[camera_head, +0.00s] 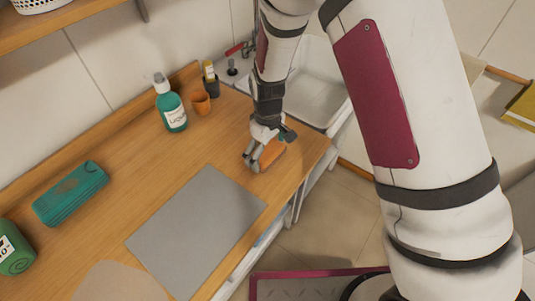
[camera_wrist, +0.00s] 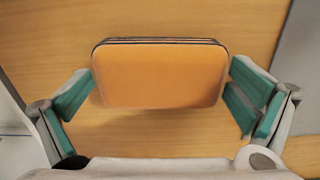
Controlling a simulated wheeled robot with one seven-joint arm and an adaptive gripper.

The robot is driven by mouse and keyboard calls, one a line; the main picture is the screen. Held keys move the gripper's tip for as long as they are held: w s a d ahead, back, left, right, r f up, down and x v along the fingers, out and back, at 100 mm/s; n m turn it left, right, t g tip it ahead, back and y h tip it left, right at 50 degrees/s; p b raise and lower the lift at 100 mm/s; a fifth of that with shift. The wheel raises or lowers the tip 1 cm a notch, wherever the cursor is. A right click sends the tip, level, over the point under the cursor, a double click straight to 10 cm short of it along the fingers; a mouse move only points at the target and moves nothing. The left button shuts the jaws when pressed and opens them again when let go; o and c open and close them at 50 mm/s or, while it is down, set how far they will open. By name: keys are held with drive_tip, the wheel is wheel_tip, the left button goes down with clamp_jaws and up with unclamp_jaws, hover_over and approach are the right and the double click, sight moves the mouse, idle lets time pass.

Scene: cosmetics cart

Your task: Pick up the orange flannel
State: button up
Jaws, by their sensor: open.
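The orange flannel (camera_wrist: 160,75) is a folded, rounded rectangular block with dark-edged layers. It lies on the wooden counter in the wrist view. In the head view the orange flannel (camera_head: 271,153) shows near the counter's right edge, partly hidden by my gripper (camera_head: 256,160). In the wrist view my gripper (camera_wrist: 160,98) is open, with one teal-padded finger at each short side of the flannel.
A grey mat (camera_head: 197,230) lies left of my gripper on the wooden counter (camera_head: 120,200). An orange cup (camera_head: 200,103), a teal liquid bottle (camera_head: 171,108) and a dark holder (camera_head: 211,85) stand farther back. A sink (camera_head: 312,90) is behind my arm.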

sight(267, 150)
drive_tip(key=c, duration=0.9)
drive_tip(key=shift+r, duration=0.9)
drive_tip(key=shift+r+b, duration=0.45)
drive_tip(key=shift+r, duration=0.5)
drive_tip(key=s, duration=0.5)
drive_tip(key=s+r, duration=0.1)
drive_tip(key=s, duration=1)
drive_tip(key=shift+a+r, duration=0.1)
drive_tip(key=shift+r, duration=0.05)
drive_tip(key=o, duration=0.6)
drive_tip(key=shift+c, duration=0.2)
drive_tip(key=c, duration=0.4)
